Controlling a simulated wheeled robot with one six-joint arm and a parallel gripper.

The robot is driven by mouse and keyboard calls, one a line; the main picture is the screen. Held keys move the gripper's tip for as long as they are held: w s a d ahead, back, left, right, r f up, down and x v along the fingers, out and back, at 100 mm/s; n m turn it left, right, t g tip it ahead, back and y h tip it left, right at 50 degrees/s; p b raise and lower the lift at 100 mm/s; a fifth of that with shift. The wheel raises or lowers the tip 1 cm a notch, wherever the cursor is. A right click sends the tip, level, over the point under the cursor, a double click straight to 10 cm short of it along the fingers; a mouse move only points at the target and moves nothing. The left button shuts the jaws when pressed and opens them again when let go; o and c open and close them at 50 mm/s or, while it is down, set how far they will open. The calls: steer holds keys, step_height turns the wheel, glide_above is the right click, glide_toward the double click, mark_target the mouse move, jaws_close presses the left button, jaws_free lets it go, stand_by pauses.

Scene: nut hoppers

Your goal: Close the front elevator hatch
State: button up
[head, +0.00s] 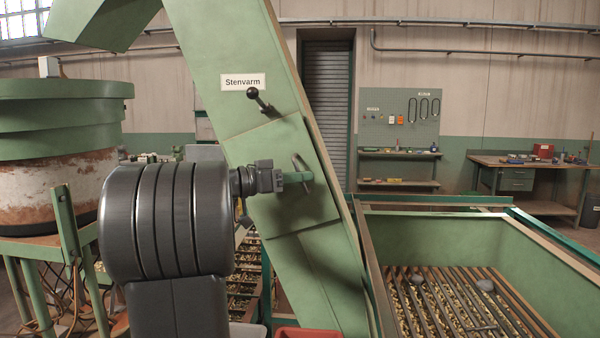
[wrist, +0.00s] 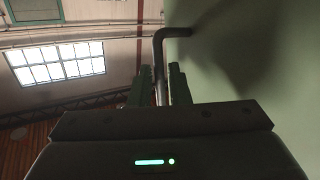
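The front elevator hatch (head: 265,165) is a green panel on the sloping green elevator (head: 215,60) labelled "Stenvarm". It looks nearly level with the elevator face; I cannot tell whether a small gap remains. Its bent metal handle (head: 297,160) is near its right side. The handle also shows in the wrist view (wrist: 174,32), beside the green surface. My gripper (head: 305,177) is at the handle. In the wrist view my gripper's fingers (wrist: 162,80) stand close on both sides of the bar and appear shut on it. A black-knobbed lever (head: 260,98) sits above the hatch.
A green hopper (head: 475,225) with a slatted grate over nuts stands right of the elevator. A round green and rusty vessel (head: 50,160) is at the left. A red crate (head: 300,332) lies low in front. Workbenches (head: 535,165) stand at the back.

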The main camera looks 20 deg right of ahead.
steer(key=shift+d, duration=0.3)
jaws_close()
steer(key=shift+w+d+f+n+t+b, duration=0.1)
steer(key=shift+w+d+n+t+b, duration=0.4)
steer(key=shift+b, duration=0.75)
steer(key=shift+a+r+t, duration=0.1)
steer(key=shift+r+t, duration=0.15)
steer(key=shift+t, duration=0.05)
